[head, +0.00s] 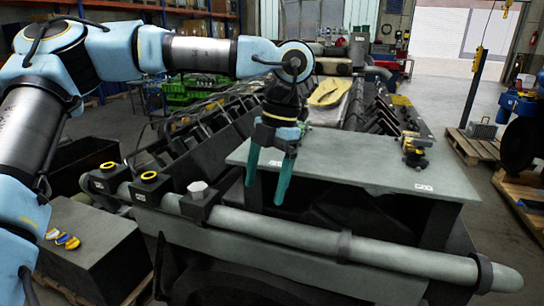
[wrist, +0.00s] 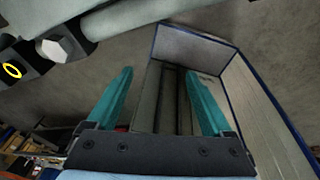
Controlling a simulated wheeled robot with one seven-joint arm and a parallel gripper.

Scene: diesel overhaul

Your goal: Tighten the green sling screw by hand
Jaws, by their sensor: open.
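I cannot make out a green sling screw in either view. My gripper (head: 267,190) has teal fingers that point down, apart and with nothing between them, in front of the left end of the grey bench plate (head: 345,160). In the wrist view the open fingers (wrist: 158,76) show over a blue-edged box (wrist: 262,92) lower down. A pale hex bolt head (head: 198,187) sits in a black block on the grey pipe (head: 290,232), left of my gripper; it also shows in the wrist view (wrist: 62,50). Two yellow-ringed fittings (head: 149,176) stand further left along the pipe.
A small black and yellow device (head: 415,145) stands on the right of the plate. Small yellow and blue items (head: 62,238) lie on a dark box at lower left. The engine rows (head: 205,130) stretch behind. A chain with yellow hooks (head: 478,55) hangs at right.

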